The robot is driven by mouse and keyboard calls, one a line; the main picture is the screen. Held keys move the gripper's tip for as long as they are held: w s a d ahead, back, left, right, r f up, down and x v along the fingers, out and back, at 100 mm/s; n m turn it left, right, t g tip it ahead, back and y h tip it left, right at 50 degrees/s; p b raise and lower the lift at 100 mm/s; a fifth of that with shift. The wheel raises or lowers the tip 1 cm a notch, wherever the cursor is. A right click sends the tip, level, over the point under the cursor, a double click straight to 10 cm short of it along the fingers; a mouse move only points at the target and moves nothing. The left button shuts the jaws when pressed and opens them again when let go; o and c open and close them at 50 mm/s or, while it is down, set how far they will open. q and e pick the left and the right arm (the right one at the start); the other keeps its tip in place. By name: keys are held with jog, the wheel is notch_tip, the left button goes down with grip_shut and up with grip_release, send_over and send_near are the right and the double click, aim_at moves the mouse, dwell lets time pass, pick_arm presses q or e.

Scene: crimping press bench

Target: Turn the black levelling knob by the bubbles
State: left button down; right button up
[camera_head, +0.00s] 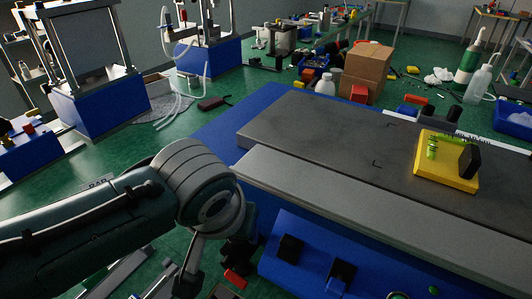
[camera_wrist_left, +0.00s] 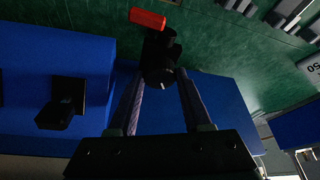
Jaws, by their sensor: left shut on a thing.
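The bubbles are green vials (camera_head: 432,147) on a yellow plate (camera_head: 447,181), which lies on the grey bench top at the right. A black block-like knob (camera_head: 469,162) stands on the same plate, right of the vials, with no gripper near it. My left gripper (camera_wrist_left: 162,80) is low at the left front, away from that plate. Its two fingers are shut on a dark, knob-like part (camera_wrist_left: 160,56), whose exact shape is too dark to tell. My right gripper is out of view.
A red piece (camera_wrist_left: 147,18) lies beyond my left fingertips. The grey bench top (camera_head: 335,140) is mostly clear. Cardboard boxes (camera_head: 367,64) and bottles stand behind it.

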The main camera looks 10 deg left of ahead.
pick_arm(q)
jog(key=shift+d+n+y, duration=0.1)
jog(key=shift+n+y, duration=0.4)
jog(key=shift+n, duration=0.7)
jog(key=shift+c, duration=1.7)
grip_release()
jog(key=p+v, duration=0.4)
jog(key=v, duration=0.6)
jog(key=shift+p, duration=0.3)
